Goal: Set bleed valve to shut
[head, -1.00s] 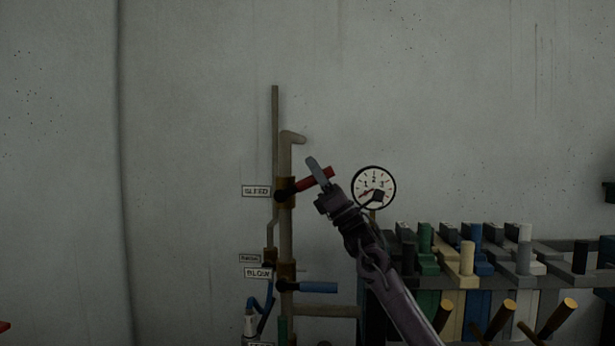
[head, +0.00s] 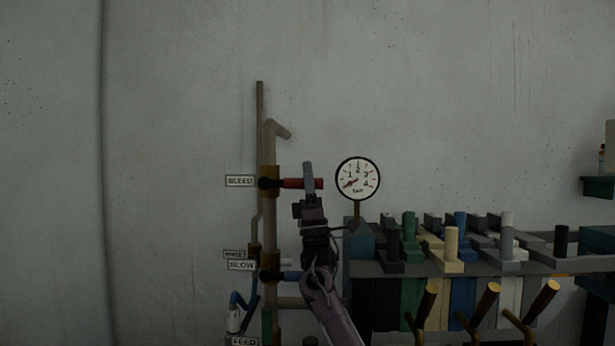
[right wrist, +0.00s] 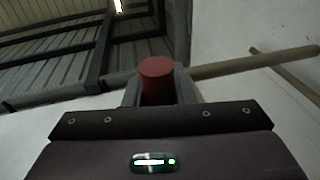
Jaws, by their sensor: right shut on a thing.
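The bleed valve has a red lever (head: 292,183) beside the BLEED label (head: 240,181) on the vertical pipe. The lever points right, about level, straight out from the pipe. My right gripper (head: 309,178) is shut on the lever near its outer end. In the right wrist view the red lever end (right wrist: 157,69) sits between the two fingers of my right gripper (right wrist: 160,88). Part of the lever is hidden by the fingers. My left gripper is not in view.
A pressure gauge (head: 358,179) is close on the right. A rack (head: 450,268) of coloured blocks stands lower right. The wall on the left is bare.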

